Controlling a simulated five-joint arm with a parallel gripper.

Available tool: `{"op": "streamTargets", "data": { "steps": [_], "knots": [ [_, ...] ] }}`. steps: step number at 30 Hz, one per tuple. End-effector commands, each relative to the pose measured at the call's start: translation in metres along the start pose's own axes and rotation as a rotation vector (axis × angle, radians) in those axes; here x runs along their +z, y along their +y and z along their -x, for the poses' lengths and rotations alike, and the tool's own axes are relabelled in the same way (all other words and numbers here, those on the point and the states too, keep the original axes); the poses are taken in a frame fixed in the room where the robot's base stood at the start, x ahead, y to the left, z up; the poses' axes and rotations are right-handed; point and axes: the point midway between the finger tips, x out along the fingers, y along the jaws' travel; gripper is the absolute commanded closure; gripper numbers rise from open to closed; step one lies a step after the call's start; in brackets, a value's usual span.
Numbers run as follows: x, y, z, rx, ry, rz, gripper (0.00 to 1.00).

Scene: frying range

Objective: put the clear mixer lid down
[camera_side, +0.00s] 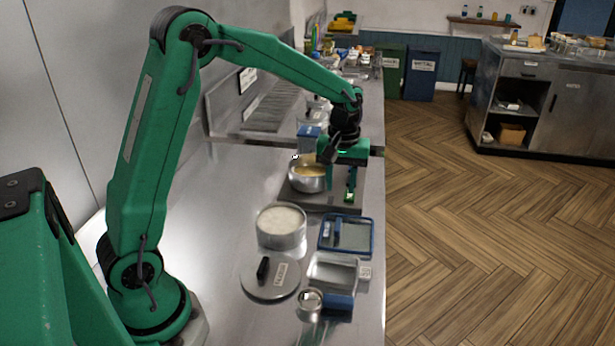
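My gripper (349,187) points down over the work surface, just right of a steel bowl (308,184) with pale yellow contents. The bowl stands on a dark base plate (326,205). I cannot make out the clear mixer lid for certain; a small white piece (295,157) shows at the bowl's left rim, but what it belongs to is unclear.
In front stand a pot of white contents (281,222), a round labelled lid with black knob (270,281), a blue-rimmed tray (371,240), a steel pan (333,270) and a small round tin (310,301). A blue box (309,137) stands behind the bowl.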

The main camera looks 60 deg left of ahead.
Motion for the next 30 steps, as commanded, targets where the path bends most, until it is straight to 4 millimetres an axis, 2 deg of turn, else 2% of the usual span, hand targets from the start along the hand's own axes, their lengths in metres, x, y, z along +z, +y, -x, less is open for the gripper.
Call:
{"op": "streamTargets", "data": {
  "steps": [20, 25, 30],
  "knots": [
    [0.001, 0.000, 0.003, 0.002, 0.002, -0.003, 0.64],
    [0.007, -0.004, 0.014, 0.014, 0.017, -0.031, 0.64],
    [0.022, -0.013, 0.037, 0.040, 0.052, -0.096, 0.64]
  ]
}}
